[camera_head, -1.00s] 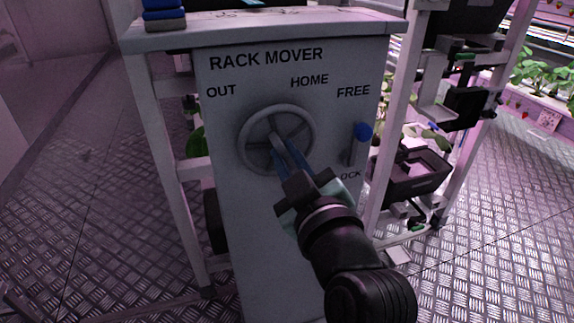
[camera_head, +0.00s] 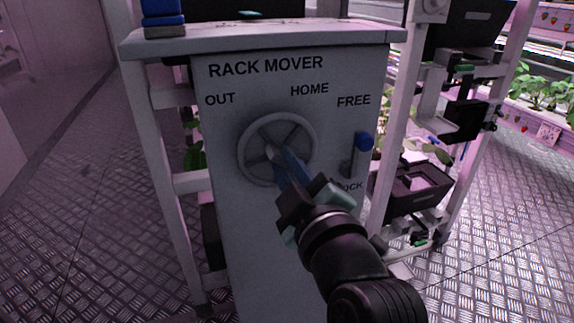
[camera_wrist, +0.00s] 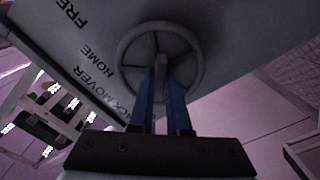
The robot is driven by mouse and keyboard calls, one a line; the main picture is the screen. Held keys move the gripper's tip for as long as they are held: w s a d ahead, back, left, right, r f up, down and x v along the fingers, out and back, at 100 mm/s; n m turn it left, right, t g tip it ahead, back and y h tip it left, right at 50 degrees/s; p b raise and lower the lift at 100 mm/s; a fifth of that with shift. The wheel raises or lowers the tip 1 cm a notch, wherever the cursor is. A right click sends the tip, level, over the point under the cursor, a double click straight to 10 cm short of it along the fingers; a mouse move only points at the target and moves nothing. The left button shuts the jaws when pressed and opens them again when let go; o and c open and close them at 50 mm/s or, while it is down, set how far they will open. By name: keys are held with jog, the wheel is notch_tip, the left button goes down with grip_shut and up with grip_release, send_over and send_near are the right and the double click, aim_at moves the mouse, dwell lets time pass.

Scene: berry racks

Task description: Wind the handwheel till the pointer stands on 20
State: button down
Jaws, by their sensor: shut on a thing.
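The round grey handwheel (camera_head: 311,140) is on the front of the grey RACK MOVER cabinet (camera_head: 255,230). My gripper (camera_head: 277,160) reaches it from the lower right. Its two blue fingers are shut on a grey grip of the handwheel, near the middle of the wheel. In the wrist view, the grip (camera_wrist: 160,66) stands between the fingertips (camera_wrist: 160,86), with the wheel rim (camera_wrist: 201,60) behind. My gripper hides part of the wheel's lower right. I cannot make out a pointer or a 20 in either view.
A blue-topped lever (camera_head: 362,142) stands right of the wheel, between FREE and a partly hidden LOCK label. Blue and grey blocks (camera_head: 163,18) sit on the cabinet top. A rack with a dark crate (camera_head: 420,190) stands close at right. Open floor lies at left.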

jog(key=shift+f, duration=0.1)
jog(key=c, duration=0.9)
grip_release()
jog(key=shift+s, duration=0.1)
jog(key=p+v, duration=0.3)
jog(key=v, duration=0.9)
jog(key=shift+s+d, duration=0.15)
jog(key=shift+s, duration=0.25)
